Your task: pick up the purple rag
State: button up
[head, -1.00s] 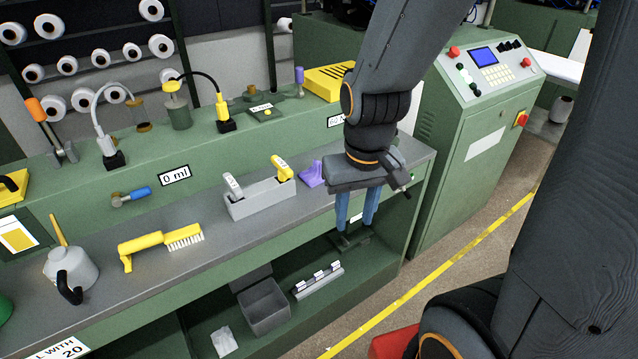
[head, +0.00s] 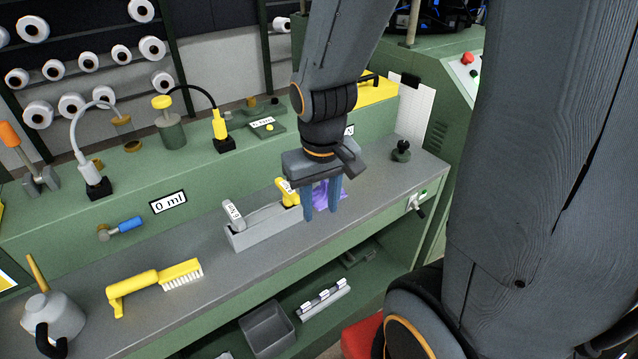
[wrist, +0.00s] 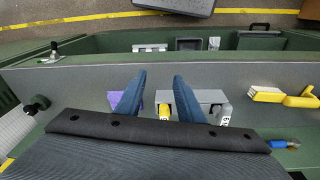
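The purple rag (head: 321,192) lies on the grey worktop, just right of a grey holder. In the head view my gripper's fingers partly cover it. In the wrist view the rag (wrist: 117,100) shows beside the left finger, outside the gap between the fingers. My gripper (head: 321,211) points down with its two blue fingers apart and nothing between them. In the wrist view the gripper (wrist: 159,79) has the grey holder's end and its yellow-topped item behind the finger gap. The fingers appear to be above the worktop; I cannot tell the exact height.
The grey holder (head: 262,232) with a white-handled and a yellow-handled item stands close left of the gripper. A dark knob (head: 401,151) stands right. The worktop between rag and knob is clear.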

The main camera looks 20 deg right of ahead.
jog(key=w+d+t+h+p, duration=0.1)
jog(key=w+d+t+p, duration=0.15)
jog(key=w+d, duration=0.5)
jog(key=n+y+p, duration=0.2)
jog(key=p, duration=0.3)
send_near(326, 182)
notch_tip(326, 182, down, 3)
jog(key=shift+n, duration=0.3)
jog(key=b+x, duration=0.2)
jog(key=x, duration=0.1)
jog(key=w+b+x, duration=0.1)
jog(key=x, duration=0.3)
jog(key=shift+w+a+b, duration=0.1)
jog(key=shift+a+b, duration=0.05)
jog(key=shift+b, duration=0.25)
jog(key=shift+t, duration=0.25)
grip_shut()
